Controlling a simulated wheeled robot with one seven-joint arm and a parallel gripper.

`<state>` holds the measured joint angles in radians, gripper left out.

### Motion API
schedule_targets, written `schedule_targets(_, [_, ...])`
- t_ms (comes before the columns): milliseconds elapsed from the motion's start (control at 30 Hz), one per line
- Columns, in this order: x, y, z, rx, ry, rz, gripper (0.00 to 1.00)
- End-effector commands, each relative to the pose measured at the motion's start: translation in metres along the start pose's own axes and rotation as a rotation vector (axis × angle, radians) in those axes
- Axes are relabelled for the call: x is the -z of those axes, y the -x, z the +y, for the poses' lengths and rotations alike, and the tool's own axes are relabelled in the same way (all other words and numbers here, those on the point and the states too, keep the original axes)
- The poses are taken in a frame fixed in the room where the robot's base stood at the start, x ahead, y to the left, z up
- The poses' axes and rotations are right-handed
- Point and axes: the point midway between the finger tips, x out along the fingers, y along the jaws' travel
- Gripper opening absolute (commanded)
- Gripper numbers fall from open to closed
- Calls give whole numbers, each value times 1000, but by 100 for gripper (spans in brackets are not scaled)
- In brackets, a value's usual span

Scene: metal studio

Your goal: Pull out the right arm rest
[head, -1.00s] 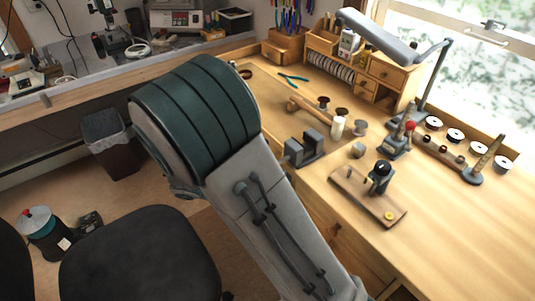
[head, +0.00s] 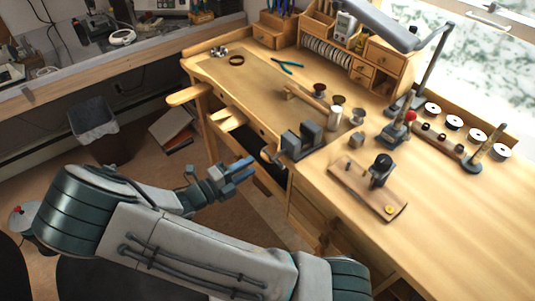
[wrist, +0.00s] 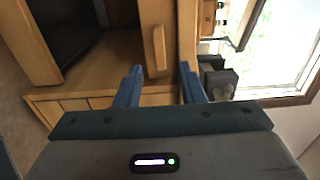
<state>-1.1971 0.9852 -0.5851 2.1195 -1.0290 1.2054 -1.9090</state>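The jeweller's workbench (head: 450,220) has a curved front. A small wooden end (head: 271,157), which looks like the right arm rest, shows at the right of the curve, nearly flush with the bench. In the wrist view an upright wooden bar (wrist: 158,48), probably the same arm rest, lies ahead of and between my fingers. My gripper (head: 240,170) is in front of the bench, left of and a little below that end. The wrist view shows my gripper (wrist: 160,68) open, its two blue fingers apart and nothing between them.
A wooden slab (head: 187,95) juts out at the left of the curve, and another wooden piece (head: 228,118) at its middle. Dark metal blocks (head: 302,140) stand on the bench above the right end. A bin (head: 100,130) and books (head: 173,132) are on the floor.

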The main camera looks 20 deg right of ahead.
Motion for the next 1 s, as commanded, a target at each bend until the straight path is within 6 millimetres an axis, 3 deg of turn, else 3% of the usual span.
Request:
schedule_targets(200, [1,-46,-1,2,1,5,35])
schedule_targets(400, [1,-71,0,0,0,5,35])
schedule_targets(800, [1,-78,0,-1,-1,5,35])
schedule_targets(933, [1,-78,0,-1,-1,5,0])
schedule_targets(1000, [1,-78,0,-1,-1,4,0])
